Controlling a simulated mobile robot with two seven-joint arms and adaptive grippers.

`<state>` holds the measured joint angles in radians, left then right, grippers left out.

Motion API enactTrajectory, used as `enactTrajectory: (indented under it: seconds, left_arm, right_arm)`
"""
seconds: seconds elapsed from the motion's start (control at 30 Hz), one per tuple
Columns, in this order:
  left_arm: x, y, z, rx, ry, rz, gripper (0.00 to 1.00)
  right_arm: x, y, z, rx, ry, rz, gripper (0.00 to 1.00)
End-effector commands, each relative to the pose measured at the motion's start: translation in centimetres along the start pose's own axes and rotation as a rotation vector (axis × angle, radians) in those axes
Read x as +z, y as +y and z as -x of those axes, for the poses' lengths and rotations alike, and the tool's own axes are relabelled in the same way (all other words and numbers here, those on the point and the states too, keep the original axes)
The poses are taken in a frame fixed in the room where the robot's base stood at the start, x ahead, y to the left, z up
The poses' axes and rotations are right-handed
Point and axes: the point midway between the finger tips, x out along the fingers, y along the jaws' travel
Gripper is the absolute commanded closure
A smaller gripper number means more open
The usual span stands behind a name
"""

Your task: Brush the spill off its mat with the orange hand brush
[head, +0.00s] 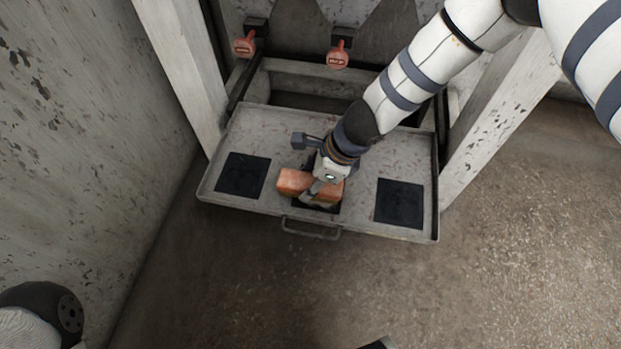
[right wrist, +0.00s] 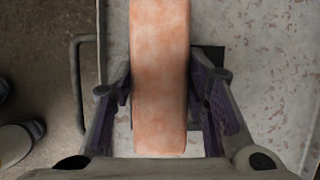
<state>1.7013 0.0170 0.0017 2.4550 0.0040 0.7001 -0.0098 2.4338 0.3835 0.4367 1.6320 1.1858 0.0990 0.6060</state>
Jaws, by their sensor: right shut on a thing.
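The orange hand brush (head: 293,182) is in my right gripper (head: 320,190), low over the middle of a grey metal tray (head: 345,128). In the right wrist view the brush (right wrist: 160,75) lies between both fingers, which are shut on it. Brush and gripper cover most of the middle black mat (head: 328,209); a dark corner of that mat (right wrist: 209,58) shows beside the brush in the wrist view. I cannot tell whether the brush touches the mat. No spill can be made out on any mat. My left gripper is not in view.
A left black mat (head: 243,175) and a right black mat (head: 400,204) look bare. The tray has a raised rim and a front handle (head: 310,228). Pale posts (head: 180,62) flank it, and two reddish knobs (head: 244,45) (head: 338,55) hang behind. The floor in front is clear.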

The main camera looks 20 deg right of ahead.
Motion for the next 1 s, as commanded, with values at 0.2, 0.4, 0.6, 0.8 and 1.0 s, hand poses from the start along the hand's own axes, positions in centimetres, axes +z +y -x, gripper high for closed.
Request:
enactTrajectory:
  seconds: [0.2,0.4,0.6,0.8,1.0]
  left_arm:
    - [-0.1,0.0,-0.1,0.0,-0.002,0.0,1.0]
    - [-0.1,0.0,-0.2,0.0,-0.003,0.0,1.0]
    - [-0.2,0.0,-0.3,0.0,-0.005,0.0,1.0]
    - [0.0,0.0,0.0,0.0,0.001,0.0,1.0]
    - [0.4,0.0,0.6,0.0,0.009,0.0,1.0]
  right_arm:
    - [-0.1,0.0,-0.3,0.0,0.0,0.0,0.81]
    - [-0.3,0.0,-0.7,0.0,0.0,0.0,0.81]
    - [-0.4,0.0,-1.1,0.0,0.0,0.0,0.81]
    - [-0.7,-0.1,-0.7,-0.002,-0.001,-0.001,0.81]
    - [-1.7,-0.1,-0.3,-0.001,-0.001,-0.001,0.81]
